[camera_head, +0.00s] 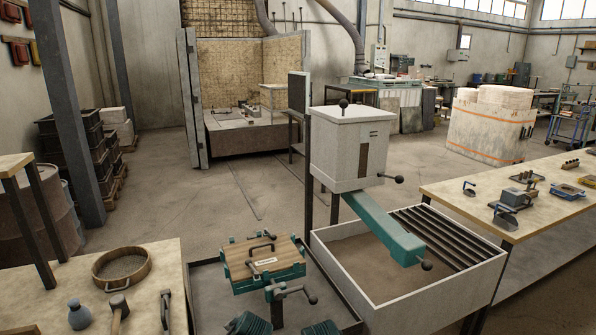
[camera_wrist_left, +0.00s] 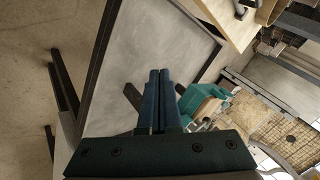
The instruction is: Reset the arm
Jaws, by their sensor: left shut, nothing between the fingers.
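My left gripper (camera_wrist_left: 160,75) shows in the left wrist view. Its two dark fingers lie side by side, shut, with nothing between them. Below it is a grey flat surface (camera_wrist_left: 150,45) with a dark rim. A teal mould box with a wooden top (camera_wrist_left: 205,104) is to the right of the fingers, apart from them. In the head view the mould box (camera_head: 264,262) has handles on its wooden lid and a clamp lever at its front. I cannot make out my left gripper in the head view. My right gripper is in neither view.
A wooden bench (camera_head: 150,262) at left holds a round sieve (camera_head: 121,268), a mallet (camera_head: 119,310) and a blue bulb (camera_head: 78,315). A white hopper with a teal chute (camera_head: 385,229) stands over a sand bin (camera_head: 460,300). Another bench (camera_head: 460,196) with tools is at right.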

